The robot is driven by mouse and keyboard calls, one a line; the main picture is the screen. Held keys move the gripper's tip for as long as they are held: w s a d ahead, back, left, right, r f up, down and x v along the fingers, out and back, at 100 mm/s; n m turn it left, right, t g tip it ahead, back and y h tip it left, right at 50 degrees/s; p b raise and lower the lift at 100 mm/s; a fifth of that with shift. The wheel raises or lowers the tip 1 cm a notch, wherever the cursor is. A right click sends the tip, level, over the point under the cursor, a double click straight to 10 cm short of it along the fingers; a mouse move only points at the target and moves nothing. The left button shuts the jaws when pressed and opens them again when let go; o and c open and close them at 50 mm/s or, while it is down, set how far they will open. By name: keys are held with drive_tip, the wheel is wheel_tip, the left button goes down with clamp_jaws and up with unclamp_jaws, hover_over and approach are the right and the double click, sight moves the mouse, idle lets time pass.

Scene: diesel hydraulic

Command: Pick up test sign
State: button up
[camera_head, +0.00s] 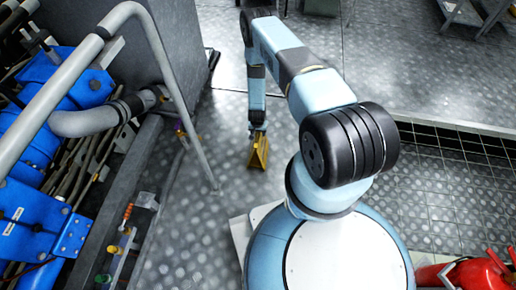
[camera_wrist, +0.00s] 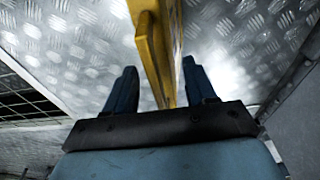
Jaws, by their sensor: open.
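The test sign (camera_head: 259,153) is a yellow folding floor sign. It stands on the metal floor left of my base in the head view. In the wrist view the sign (camera_wrist: 152,45) rises edge-on from between my fingers. My gripper (camera_head: 258,129) points down at the top of the sign. In the wrist view my gripper (camera_wrist: 162,88) is open, with one dark blue finger on each side of the sign. A gap shows between the sign and the left finger; the right finger is closer to it.
A grey pipe railing (camera_head: 178,90) stands left of the sign, before blue machinery (camera_head: 40,125) and hoses. A red extinguisher (camera_head: 475,274) lies at the lower right. A floor grating (camera_head: 455,150) is at the right. Floor around the sign is clear.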

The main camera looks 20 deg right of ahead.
drive_tip(key=shift+f, duration=0.25)
clamp_jaws()
idle(0.4)
idle(0.9)
